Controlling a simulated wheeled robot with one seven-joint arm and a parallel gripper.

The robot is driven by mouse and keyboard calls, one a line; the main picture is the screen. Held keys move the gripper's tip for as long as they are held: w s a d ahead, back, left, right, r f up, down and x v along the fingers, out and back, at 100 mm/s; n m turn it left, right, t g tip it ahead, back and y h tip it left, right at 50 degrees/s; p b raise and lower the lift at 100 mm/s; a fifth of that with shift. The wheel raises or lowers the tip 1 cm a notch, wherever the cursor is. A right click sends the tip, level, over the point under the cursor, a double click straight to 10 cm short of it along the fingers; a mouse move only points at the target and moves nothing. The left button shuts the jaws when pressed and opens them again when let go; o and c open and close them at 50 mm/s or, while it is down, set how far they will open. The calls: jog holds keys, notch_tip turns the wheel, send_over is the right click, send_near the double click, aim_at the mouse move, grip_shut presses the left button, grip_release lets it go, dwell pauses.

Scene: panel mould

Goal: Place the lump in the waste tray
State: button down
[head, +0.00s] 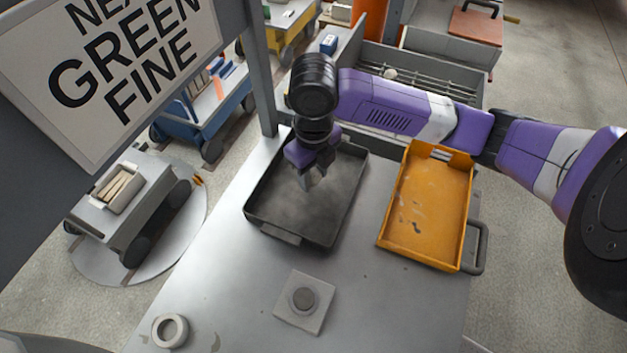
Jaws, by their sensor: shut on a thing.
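My gripper (307,180) points down over the dark grey tray (268,226) on the metal table. Its jaws are shut on a small grey thing, apparently the lump, which is mostly hidden by the fingers. The dark tray has a dusty grey floor and a low rim. An orange tray (408,226) with dark smudges on its floor lies to its right. No label shows which one is the waste tray. I cannot tell exactly how high the fingertips are above the dark tray's floor.
A square plate with a round knob (303,300) and a grey ring (170,331) stand on the table (235,290) in front. Behind is a mould with bars (440,84) and a pale lump-like piece (389,73). A post (261,80) and sign (110,60) stand left.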

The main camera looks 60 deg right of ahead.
aim_at(314, 184)
jog(key=shift+f, duration=1.75)
jog(key=shift+f, duration=0.2)
jog(key=c, duration=0.9)
grip_release()
jog(key=shift+r, duration=0.1)
jog(key=shift+r, duration=0.1)
notch_tip(314, 184, up, 12)
jog(key=shift+r+b, duration=0.1)
jog(key=shift+b, duration=0.2)
